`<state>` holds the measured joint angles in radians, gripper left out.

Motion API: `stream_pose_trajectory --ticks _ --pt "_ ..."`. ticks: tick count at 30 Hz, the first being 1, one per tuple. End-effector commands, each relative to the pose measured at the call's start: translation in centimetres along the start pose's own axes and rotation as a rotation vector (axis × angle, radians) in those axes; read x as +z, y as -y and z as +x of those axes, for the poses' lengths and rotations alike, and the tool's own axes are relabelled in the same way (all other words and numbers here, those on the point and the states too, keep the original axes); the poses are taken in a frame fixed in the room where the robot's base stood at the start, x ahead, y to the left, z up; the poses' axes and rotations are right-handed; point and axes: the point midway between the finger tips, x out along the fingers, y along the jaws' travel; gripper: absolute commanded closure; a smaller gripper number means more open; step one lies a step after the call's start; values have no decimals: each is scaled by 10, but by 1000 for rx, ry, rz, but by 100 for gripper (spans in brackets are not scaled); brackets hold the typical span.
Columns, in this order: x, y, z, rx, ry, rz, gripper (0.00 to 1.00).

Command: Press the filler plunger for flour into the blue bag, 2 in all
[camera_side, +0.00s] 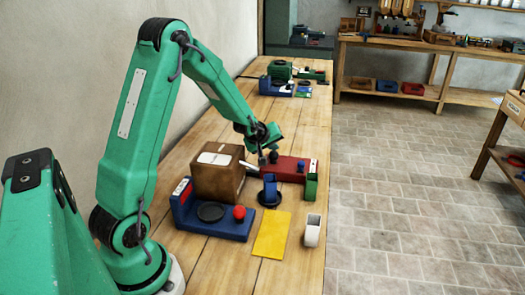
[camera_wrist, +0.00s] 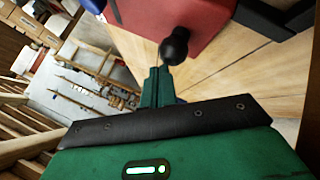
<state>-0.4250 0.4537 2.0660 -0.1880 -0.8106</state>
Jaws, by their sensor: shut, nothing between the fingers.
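My gripper (camera_side: 262,153) is shut and empty, pointing down over the rear end of a red unit (camera_side: 290,168). In the wrist view its green fingers (camera_wrist: 156,82) are together beside a round black knob (camera_wrist: 174,46) at the red unit (camera_wrist: 160,12). I cannot tell if they touch it, or whether this knob is the filler plunger. A brown box (camera_side: 217,175) with a white label stands left of the red unit, with a pale rod or spout at its right side. The blue bag (camera_side: 270,184) stands upright on a round black base, in front of the red unit; its contents are hidden.
A blue scale-like unit (camera_side: 225,228) with a black plate and red knob stands in front of the brown box. More equipment (camera_side: 285,85) stands at the bench's far end.

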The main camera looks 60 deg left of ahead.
Motion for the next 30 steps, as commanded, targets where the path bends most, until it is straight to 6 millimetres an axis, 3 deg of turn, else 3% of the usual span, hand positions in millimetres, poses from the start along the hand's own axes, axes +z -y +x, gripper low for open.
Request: stream_pose_trajectory --ticks 1,30 --pt "6 9 2 -18 14 -4 100" --pt "9 16 7 -25 16 -8 100"
